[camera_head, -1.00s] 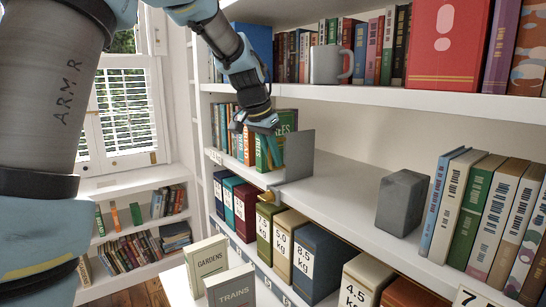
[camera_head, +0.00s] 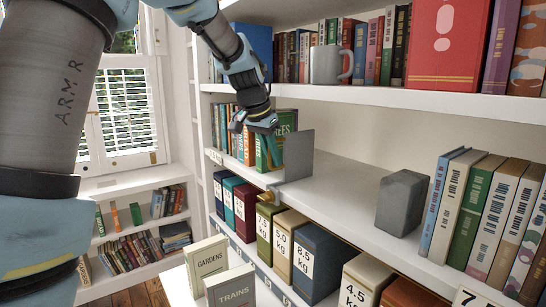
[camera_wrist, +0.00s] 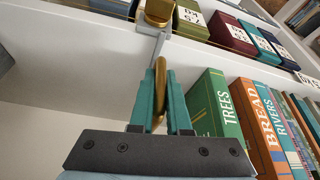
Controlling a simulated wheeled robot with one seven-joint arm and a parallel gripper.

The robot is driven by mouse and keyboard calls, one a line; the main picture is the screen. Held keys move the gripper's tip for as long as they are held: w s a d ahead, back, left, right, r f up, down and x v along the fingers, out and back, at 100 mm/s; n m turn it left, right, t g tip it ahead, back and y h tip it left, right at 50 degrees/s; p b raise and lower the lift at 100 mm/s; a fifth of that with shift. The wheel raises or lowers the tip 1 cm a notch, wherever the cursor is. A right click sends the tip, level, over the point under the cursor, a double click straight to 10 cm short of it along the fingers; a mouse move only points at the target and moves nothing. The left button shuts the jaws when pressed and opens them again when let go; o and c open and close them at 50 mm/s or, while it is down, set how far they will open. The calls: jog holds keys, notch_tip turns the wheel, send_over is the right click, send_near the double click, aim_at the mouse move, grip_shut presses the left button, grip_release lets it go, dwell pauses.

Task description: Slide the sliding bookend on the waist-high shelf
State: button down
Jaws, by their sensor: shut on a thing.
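The sliding bookend (camera_head: 299,156) is an upright grey metal plate on the waist-high shelf (camera_head: 345,190), at the right end of a row of books. My gripper (camera_head: 275,158) reaches down in front of the books, at the plate's left side. In the wrist view, my gripper (camera_wrist: 160,92) has its teal fingers closed around a brass loop handle (camera_wrist: 160,75) of the bookend. The plate is nearly edge-on there, so its contact with the books cannot be told. A brass part (camera_wrist: 158,12) shows at the shelf's front edge.
The green TREES book (camera_wrist: 213,105) and other books stand close beside my gripper. Right of the bookend the shelf is bare up to a grey block (camera_head: 403,202) and more books (camera_head: 485,215). The upper shelf (camera_head: 380,97) runs above; weight-labelled binders (camera_head: 318,265) stand below.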

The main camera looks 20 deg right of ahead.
jog(key=w+a+p, duration=0.2)
jog(key=w, duration=0.8)
jog(key=shift+w, duration=0.2)
jog(key=c, duration=0.9)
grip_release()
jog(key=b+v, duration=0.2)
jog(key=v, duration=0.8)
jog(key=shift+s+a+r, duration=0.15)
jog(key=shift+r, duration=0.2)
